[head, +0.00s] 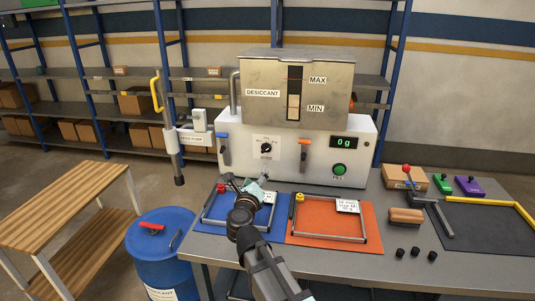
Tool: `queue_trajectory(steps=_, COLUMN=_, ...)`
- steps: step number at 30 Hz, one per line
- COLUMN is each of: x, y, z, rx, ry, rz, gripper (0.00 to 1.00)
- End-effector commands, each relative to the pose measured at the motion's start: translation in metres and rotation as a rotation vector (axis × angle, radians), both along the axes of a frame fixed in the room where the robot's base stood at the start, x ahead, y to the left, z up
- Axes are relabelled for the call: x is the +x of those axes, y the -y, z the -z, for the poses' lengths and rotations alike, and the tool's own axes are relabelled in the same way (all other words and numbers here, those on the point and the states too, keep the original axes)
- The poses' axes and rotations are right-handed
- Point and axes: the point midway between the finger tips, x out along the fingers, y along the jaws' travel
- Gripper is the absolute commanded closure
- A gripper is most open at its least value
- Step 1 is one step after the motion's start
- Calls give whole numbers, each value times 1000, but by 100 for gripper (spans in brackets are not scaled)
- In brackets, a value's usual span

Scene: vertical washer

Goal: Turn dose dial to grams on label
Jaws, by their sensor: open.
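The dose dial (266,148) is a small black knob on a white plate on the front of the white dosing machine (230,130). Its pointer setting is too small to read. The display (344,142) to its right reads "0 g" in green. A white label (348,206) with print lies on the orange mat; its figures are too small to read surely. Another label (269,196) lies on the blue mat, partly near my gripper. My gripper (259,186) is open, below and in front of the dial, above the blue mat and apart from the dial.
Metal frames sit on the blue mat (215,219) and orange mat (375,237). A blue drum (160,265) and wooden bench (75,195) stand left.

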Motion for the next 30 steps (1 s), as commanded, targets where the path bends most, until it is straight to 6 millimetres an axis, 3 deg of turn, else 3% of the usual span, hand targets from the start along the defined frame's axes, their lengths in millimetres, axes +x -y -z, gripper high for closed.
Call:
queue_trajectory(steps=8, x=31, y=3, z=-1, rx=7, ry=-2, rz=10, gripper=31)
queue_trajectory(steps=24, x=136, y=12, z=-1, rx=4, ry=-2, rz=8, gripper=31)
queue_trajectory(steps=30, x=162, y=14, z=-1, rx=5, ry=-1, rz=6, gripper=31)
